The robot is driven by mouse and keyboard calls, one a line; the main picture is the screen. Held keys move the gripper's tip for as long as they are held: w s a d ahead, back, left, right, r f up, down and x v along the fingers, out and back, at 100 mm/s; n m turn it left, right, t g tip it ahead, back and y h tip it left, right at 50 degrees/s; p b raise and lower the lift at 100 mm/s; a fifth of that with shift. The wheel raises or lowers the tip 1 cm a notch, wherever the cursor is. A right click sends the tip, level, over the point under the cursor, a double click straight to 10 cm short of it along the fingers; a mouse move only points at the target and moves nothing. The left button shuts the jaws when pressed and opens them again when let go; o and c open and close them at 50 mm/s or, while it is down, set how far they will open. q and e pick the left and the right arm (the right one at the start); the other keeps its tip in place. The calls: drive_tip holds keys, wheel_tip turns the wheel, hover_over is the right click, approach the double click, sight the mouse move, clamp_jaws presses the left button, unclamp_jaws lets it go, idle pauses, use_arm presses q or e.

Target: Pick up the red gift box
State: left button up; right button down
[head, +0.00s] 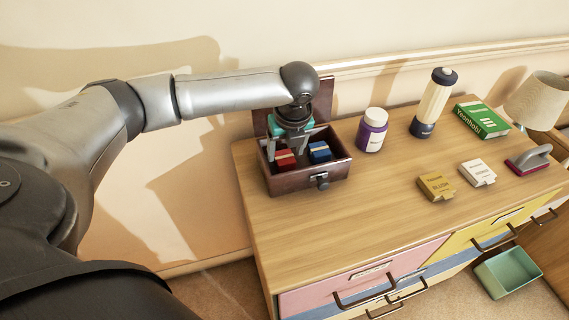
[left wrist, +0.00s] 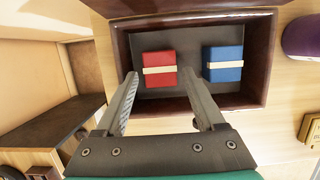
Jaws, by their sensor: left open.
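The red gift box (head: 285,160) with a pale band lies inside an open dark wooden box (head: 310,183). In the left wrist view the red gift box (left wrist: 159,77) lies in the left part of the wooden box (left wrist: 258,84), ahead of my fingertips. A blue gift box (head: 319,152) with a pale band lies to its right, also in the left wrist view (left wrist: 222,77). My left gripper (head: 287,148) is over the wooden box, at the red gift box. In the left wrist view its fingers (left wrist: 160,75) are apart with nothing gripped. My right gripper is not in view.
A purple bottle (head: 372,131), a cream and navy flask (head: 433,103) and a green box (head: 481,118) stand on the dresser (head: 390,190). Two small boxes (head: 436,186) (head: 477,172) lie further forward. The wooden box's raised lid (head: 324,98) is behind my gripper.

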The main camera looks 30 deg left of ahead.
sight(285, 158)
use_arm(q)
drive_tip(key=b+x, duration=0.1)
drive_tip(key=x, duration=0.2)
drive_tip(key=shift+f, duration=0.35)
drive_tip(key=shift+r, duration=0.1)
drive_tip(key=c, duration=1.1)
